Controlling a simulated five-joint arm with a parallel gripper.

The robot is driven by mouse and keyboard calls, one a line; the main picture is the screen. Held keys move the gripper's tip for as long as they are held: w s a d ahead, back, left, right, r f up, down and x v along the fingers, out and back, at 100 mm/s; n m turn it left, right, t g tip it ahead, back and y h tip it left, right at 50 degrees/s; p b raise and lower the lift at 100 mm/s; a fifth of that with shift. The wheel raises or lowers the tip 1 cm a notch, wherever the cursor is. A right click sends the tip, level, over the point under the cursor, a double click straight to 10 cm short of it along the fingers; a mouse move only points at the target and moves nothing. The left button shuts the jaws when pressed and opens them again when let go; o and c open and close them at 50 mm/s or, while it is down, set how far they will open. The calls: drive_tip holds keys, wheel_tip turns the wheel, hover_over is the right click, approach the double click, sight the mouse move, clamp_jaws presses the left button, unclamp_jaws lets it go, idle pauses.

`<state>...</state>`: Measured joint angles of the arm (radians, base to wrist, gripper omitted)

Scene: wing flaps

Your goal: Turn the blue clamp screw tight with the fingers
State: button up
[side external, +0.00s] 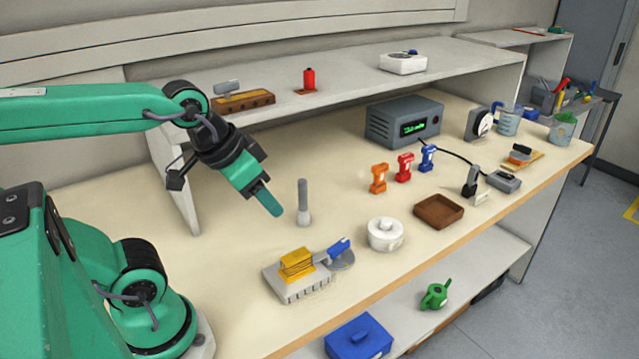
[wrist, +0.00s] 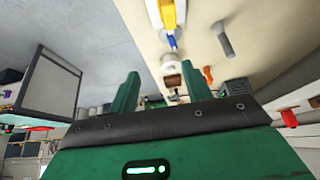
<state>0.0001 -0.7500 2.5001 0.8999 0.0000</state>
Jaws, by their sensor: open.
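A blue ribbed piece (side external: 339,247), which looks like the clamp screw, sits at the right end of a grey fixture (side external: 300,287) with a yellow block (side external: 297,263) on it. A round grey disc (side external: 343,261) lies beside the blue piece. In the wrist view the blue piece (wrist: 172,41) shows beyond my fingers, below the yellow block (wrist: 168,14). My gripper (side external: 268,204) hangs in the air up and left of the fixture, touching nothing. In the wrist view its two green fingers (wrist: 160,88) stand apart with nothing held between them.
A grey upright post (side external: 303,203) stands just right of my gripper. Orange (side external: 379,178), red (side external: 404,167) and blue (side external: 427,158) small items stand behind. The bench left of the fixture is clear.

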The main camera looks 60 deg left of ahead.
drive_tip(key=shift+c, duration=0.4)
drive_tip(key=shift+w, duration=0.2)
drive_tip(key=n+g, duration=0.2)
drive_tip(key=g, duration=0.4)
hover_over(340, 244)
wheel_tip(340, 244, down, 16)
drive_tip(key=shift+s+r, duration=0.1)
drive_tip(key=shift+f, duration=0.3)
drive_tip(key=shift+f, duration=0.1)
drive_tip(key=shift+f, duration=3.8)
